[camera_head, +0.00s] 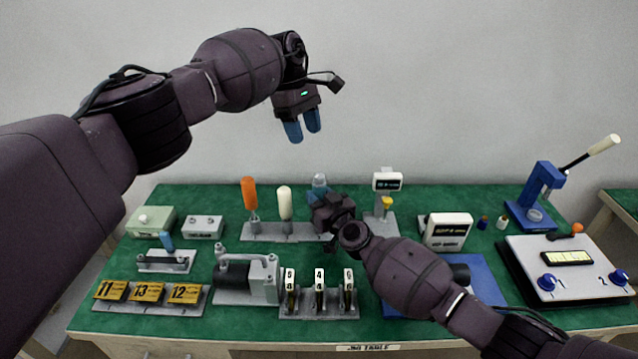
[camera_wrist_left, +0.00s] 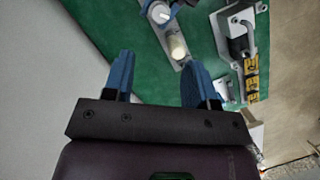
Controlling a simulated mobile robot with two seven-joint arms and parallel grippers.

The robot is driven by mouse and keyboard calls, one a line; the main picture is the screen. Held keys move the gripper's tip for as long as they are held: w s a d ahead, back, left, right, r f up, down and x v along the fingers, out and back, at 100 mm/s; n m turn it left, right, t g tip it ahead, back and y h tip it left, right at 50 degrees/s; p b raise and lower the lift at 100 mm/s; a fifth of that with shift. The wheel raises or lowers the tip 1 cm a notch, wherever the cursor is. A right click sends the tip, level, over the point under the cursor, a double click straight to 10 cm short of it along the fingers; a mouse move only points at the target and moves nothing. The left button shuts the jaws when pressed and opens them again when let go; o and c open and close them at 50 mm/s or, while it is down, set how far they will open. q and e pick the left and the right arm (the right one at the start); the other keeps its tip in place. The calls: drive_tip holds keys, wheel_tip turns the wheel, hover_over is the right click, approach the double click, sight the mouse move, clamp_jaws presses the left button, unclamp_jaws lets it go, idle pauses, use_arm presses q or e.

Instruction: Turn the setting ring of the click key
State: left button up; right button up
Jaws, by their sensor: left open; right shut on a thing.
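Several upright tools stand in a grey rack (camera_head: 270,231) near the back of the green table: an orange-handled one (camera_head: 249,193), a white-handled one (camera_head: 285,203) and a pale grey-topped one (camera_head: 319,179). I cannot tell for sure which is the click key, and no setting ring shows clearly. My right gripper (camera_head: 320,193) is shut on the grey-topped tool, and its wrist hides the lower part. My left gripper (camera_head: 303,131) is open and empty, high above the rack against the wall.
A pump (camera_head: 247,277), numbered yellow blocks (camera_head: 148,292) and a numbered stand (camera_head: 319,300) occupy the front. A white display box (camera_head: 447,230), a blue lever press (camera_head: 540,193) and a knobbed panel (camera_head: 567,270) stand right. Some bare green table (camera_head: 345,192) shows at the back.

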sight(319, 175)
use_arm(q)
drive_tip(key=shift+s+d+m+t+y, duration=0.9)
drive_tip(key=shift+s+d+y, duration=0.4)
drive_tip(key=shift+d, duration=0.4)
wheel_tip(319, 175, down, 11)
drive_tip(key=shift+r, duration=0.1)
drive_tip(key=c, duration=0.9)
